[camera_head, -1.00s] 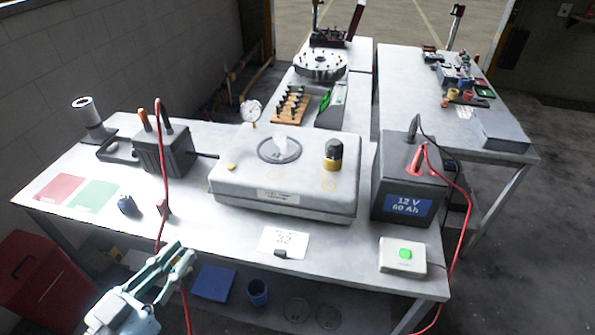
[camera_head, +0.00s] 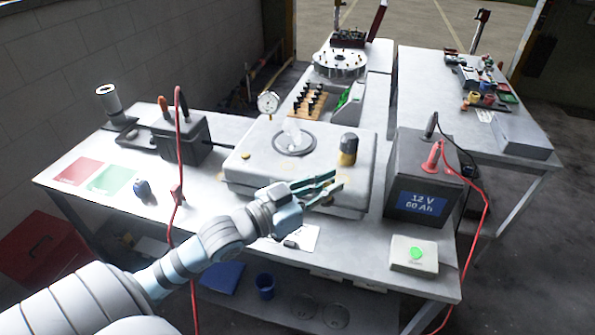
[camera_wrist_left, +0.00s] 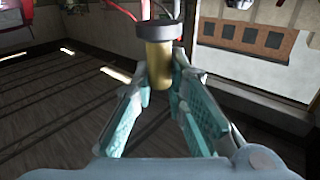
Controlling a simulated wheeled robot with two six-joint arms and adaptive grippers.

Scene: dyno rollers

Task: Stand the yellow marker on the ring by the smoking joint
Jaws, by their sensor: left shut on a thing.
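The yellow marker (camera_head: 347,157), a short upright cylinder with a dark top, stands at the right of the pale grey box (camera_head: 240,176). My left gripper (camera_head: 337,181) reaches in from the front left, low at the marker. In the left wrist view, the marker (camera_wrist_left: 158,65) sits between the fingertips (camera_wrist_left: 164,76), which are shut on it. A white wisp like smoke (camera_head: 293,131) rises over a round dark-rimmed port on the box top. My right gripper is out of view.
A battery (camera_head: 425,180) with red and black clamps stands close to the right of the box. A red cable (camera_head: 178,150) hangs at the left. A green-button box (camera_head: 413,254) sits at the front right.

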